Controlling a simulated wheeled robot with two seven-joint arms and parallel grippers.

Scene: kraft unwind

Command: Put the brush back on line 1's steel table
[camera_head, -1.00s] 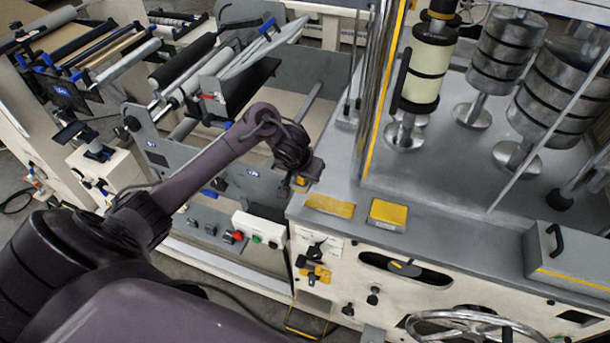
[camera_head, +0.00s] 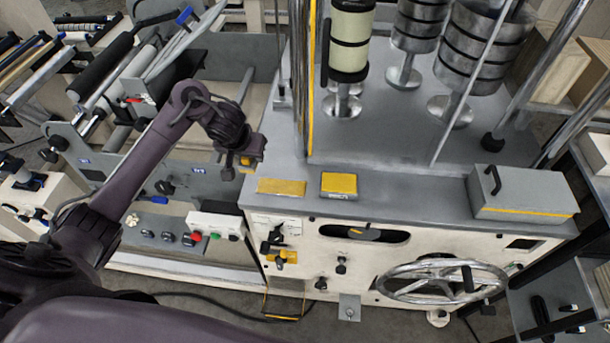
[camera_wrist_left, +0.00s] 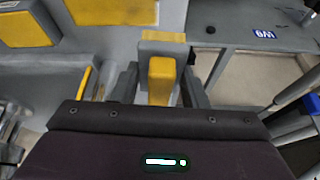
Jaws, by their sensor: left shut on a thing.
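My left gripper (camera_head: 246,157) is at the left end of a grey steel table (camera_head: 400,183), close to its edge. In the left wrist view the fingers are shut on the brush (camera_wrist_left: 161,82), a yellow-topped grey piece between them. In the head view only a small yellow bit of the brush (camera_head: 247,162) shows under the gripper. Whether the brush touches the steel top cannot be told. I cannot read a line number on this table. My right gripper is not in view.
A flat yellow pad (camera_head: 281,187) and a yellow-topped block (camera_head: 339,185) lie on the table near the gripper. A grey box with a handle (camera_head: 522,193) stands at the right end. Metal rollers rise behind, and a handwheel (camera_head: 442,282) is below. Bare steel lies between block and box.

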